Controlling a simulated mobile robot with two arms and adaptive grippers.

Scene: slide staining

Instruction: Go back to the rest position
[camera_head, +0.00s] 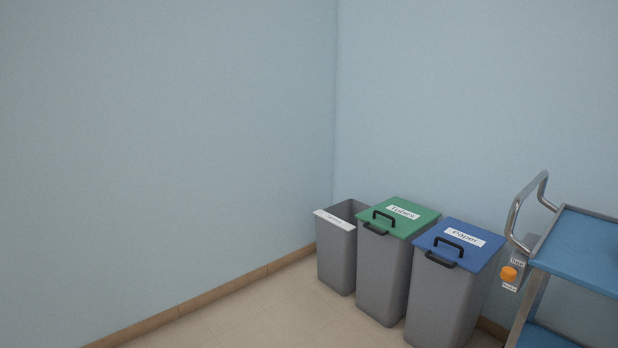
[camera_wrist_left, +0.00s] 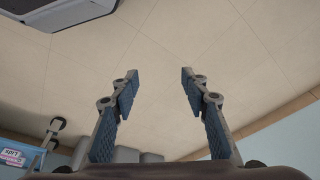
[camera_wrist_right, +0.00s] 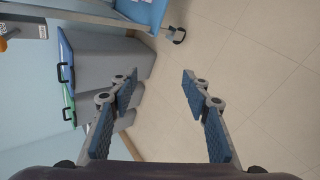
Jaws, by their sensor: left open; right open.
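My left gripper (camera_wrist_left: 160,82) is open in the left wrist view, with nothing between its fingers and bare floor behind them. My right gripper (camera_wrist_right: 161,84) is open in the right wrist view, also empty, over floor. Neither gripper shows in the head view.
An open grey bin (camera_head: 337,258), a green-lidded bin labelled Tubes (camera_head: 381,275) and a blue-lidded bin labelled Paper (camera_head: 443,300) stand in a row by the corner. A blue-topped metal cart (camera_head: 585,248) stands at right, beside an orange knob (camera_head: 509,274). Floor (camera_head: 240,325) at left is clear.

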